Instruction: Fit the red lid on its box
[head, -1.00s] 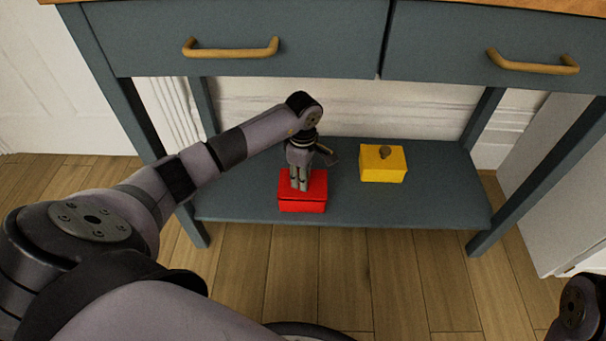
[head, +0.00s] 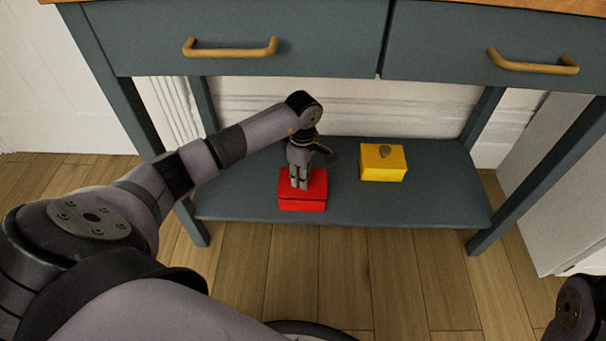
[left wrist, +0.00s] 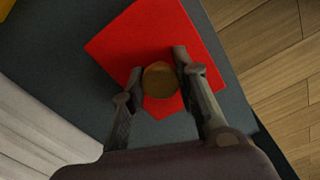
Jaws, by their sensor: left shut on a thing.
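The red lid (head: 317,180) lies on or just above its red box (head: 302,206) on the low shelf, with a dark line between the two. Whether it is fully seated I cannot tell. My left gripper (head: 300,188) points down from above, shut on the lid's round brownish knob. The left wrist view shows the knob (left wrist: 160,80) between the fingertips of the left gripper (left wrist: 159,72), over the red lid (left wrist: 150,38). The fingers hide part of the lid in the head view. My right gripper is out of view.
A yellow box (head: 382,171) with a knob on top stands to the right on the same blue-grey shelf (head: 400,208). The drawers (head: 240,25) and table legs frame the space above and beside it. The shelf is clear between the two boxes.

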